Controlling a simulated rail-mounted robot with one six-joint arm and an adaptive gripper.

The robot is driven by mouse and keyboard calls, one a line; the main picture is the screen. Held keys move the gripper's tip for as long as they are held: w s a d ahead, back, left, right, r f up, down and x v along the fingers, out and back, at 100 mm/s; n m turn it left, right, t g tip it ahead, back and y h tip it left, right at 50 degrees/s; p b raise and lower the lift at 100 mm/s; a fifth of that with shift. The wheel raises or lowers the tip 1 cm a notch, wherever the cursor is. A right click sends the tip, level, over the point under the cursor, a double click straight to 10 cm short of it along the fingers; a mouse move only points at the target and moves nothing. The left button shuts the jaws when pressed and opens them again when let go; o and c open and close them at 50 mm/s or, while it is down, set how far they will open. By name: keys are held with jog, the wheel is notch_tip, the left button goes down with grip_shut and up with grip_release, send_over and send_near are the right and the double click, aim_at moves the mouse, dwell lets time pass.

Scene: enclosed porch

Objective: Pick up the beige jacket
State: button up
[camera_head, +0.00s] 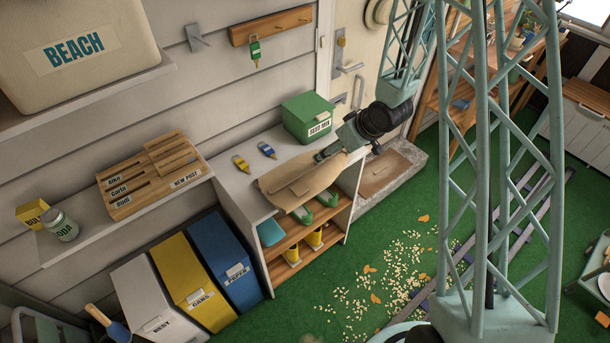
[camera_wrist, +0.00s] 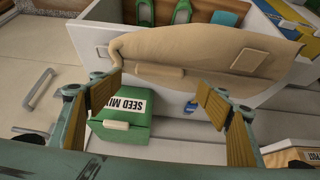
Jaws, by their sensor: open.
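The beige jacket (camera_head: 298,180) lies on top of the low white shelf unit, its edge hanging over the front above the shoe shelves. In the wrist view the jacket (camera_wrist: 205,48) spreads across the upper part of the picture, with a flap or pocket on it. My gripper (camera_head: 325,153) is above the right end of the jacket in the head view. In the wrist view my gripper (camera_wrist: 160,82) is open, with its wood-coloured pads wide apart and nothing held between them. Whether a finger touches the jacket cannot be told.
The green seed mix box (camera_head: 308,117) stands on the unit behind my gripper. Blue (camera_head: 267,150) and yellow (camera_head: 241,163) tagged items lie beside the jacket. The white shelf unit (camera_head: 236,186) holds shoes below. Bins (camera_head: 223,260) stand left. Spilled seed (camera_head: 385,280) covers part of the green floor.

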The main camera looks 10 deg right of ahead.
jog(key=shift+w+f, duration=0.1)
jog(key=shift+f, duration=0.05)
jog(key=shift+p+x, duration=0.35)
jog(key=shift+x, duration=2.1)
jog(key=shift+c, duration=0.5)
jog(key=shift+d, duration=0.1)
jog(key=c, duration=1.3)
jog(key=shift+r, duration=1.7)
jog(key=s+d+b, duration=0.1)
jog(key=s+d, duration=0.2)
jog(key=s, duration=0.4)
jog(key=s+d+r+b, duration=0.1)
jog(key=s+d+b, duration=0.1)
jog(key=s, duration=0.5)
jog(key=shift+s+d+r, duration=0.3)
jog(key=shift+s+d, duration=0.1)
jog(key=shift+d, duration=0.2)
